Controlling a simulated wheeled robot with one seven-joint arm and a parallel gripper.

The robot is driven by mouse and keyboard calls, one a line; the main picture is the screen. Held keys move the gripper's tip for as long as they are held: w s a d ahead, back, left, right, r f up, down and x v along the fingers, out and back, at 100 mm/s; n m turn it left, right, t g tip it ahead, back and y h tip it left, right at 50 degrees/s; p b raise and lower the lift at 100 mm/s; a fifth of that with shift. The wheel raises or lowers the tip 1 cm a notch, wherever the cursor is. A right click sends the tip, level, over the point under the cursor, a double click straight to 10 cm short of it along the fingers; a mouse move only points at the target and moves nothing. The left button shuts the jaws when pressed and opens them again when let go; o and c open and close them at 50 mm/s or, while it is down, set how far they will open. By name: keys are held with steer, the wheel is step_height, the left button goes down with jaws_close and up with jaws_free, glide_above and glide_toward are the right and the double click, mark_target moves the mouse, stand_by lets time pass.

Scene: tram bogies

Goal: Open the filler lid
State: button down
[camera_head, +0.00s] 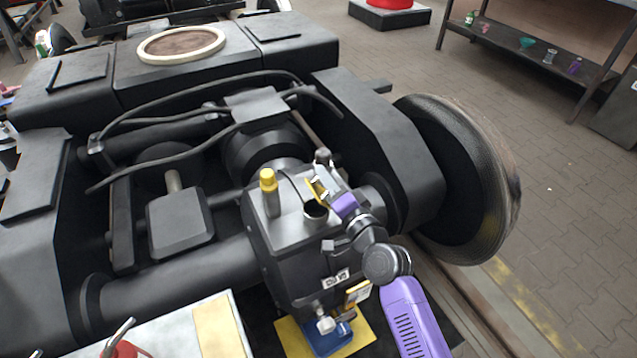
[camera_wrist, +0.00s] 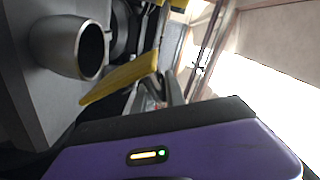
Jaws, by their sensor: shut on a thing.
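The filler neck (camera_head: 316,214) is a short grey metal tube on top of the dark gearbox (camera_head: 283,250). Its dark mouth shows uncovered, also in the wrist view (camera_wrist: 66,47). The yellow filler lid (camera_head: 314,187) stands tilted up beside the mouth; in the wrist view it is a yellow plate (camera_wrist: 118,80) seen almost edge-on, right of the neck. My gripper (camera_head: 327,192) reaches in from the right and is shut on the lid's edge. Its fingers (camera_wrist: 168,88) show beside the lid in the wrist view. The lid's hinge is hard to make out.
A yellow-capped post (camera_head: 269,190) stands left of the neck. A thin dark cable and thicker hoses (camera_head: 190,155) lie behind. The large wheel (camera_head: 470,180) and bogie frame are on the right. A white-topped bench (camera_head: 170,335) is at front left. Floor is free at far right.

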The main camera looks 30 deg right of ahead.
steer(key=shift+d+r+m, duration=0.2)
steer(key=shift+d+m, duration=0.65)
steer(key=shift+m, duration=0.25)
steer(key=c, duration=1.5)
jaws_free()
steer(key=shift+o, duration=0.2)
steer(key=shift+d, duration=0.1)
steer(key=s, duration=0.7)
steer(key=shift+s, duration=0.4)
